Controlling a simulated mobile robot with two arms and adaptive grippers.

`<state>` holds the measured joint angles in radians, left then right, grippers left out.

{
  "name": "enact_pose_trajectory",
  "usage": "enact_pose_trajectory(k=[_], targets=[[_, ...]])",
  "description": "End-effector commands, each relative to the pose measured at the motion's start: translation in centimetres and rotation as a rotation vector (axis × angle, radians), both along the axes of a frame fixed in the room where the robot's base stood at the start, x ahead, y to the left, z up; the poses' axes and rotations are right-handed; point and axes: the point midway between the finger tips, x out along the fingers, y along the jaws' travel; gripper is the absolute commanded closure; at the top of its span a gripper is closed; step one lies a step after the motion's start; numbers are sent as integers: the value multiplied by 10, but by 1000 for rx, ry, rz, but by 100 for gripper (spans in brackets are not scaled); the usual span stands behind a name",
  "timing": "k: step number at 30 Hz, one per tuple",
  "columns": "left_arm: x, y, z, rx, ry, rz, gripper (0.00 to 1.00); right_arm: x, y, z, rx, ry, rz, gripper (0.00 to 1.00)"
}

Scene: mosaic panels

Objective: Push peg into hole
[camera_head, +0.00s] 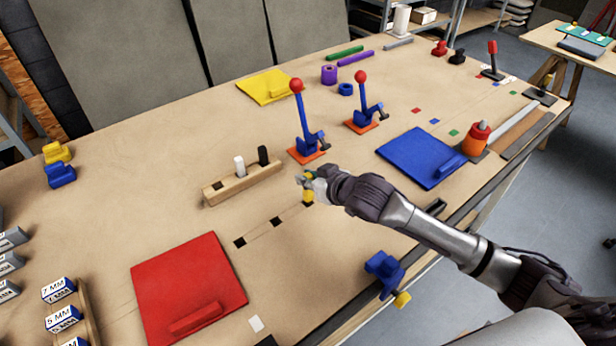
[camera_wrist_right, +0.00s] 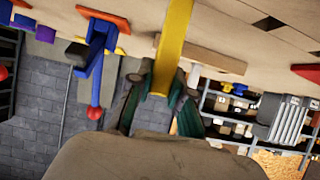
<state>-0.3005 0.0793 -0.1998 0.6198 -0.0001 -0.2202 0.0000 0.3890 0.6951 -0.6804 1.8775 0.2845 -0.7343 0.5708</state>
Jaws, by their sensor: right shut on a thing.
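A yellow peg (camera_head: 307,197) stands at the end of a row of dark square holes in the tabletop. My right gripper (camera_head: 309,181) is shut on its upper part. In the right wrist view the yellow peg (camera_wrist_right: 174,45) runs between the green fingers (camera_wrist_right: 163,88) towards the table surface. Its far end is out of frame there, so I cannot tell how deep it sits in a hole. Two dark square holes, a near one (camera_head: 240,243) and a middle one (camera_head: 277,221), are empty. My left gripper is not in view.
A wooden block (camera_head: 226,192) with a white peg (camera_head: 239,166) and a black peg (camera_head: 263,155) lies behind the holes. Two blue toggle clamps with red knobs (camera_head: 296,85) (camera_head: 360,76) stand behind my gripper. Red (camera_head: 185,280) and blue (camera_head: 420,155) panels lie either side.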

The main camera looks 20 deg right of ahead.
Motion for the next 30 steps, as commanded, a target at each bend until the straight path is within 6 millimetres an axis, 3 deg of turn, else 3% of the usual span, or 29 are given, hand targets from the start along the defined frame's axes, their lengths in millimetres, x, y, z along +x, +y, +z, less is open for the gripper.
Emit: enact_pose_trajectory(k=[30], targets=[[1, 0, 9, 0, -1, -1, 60, 0, 0, 1, 1, 0, 0, 100]])
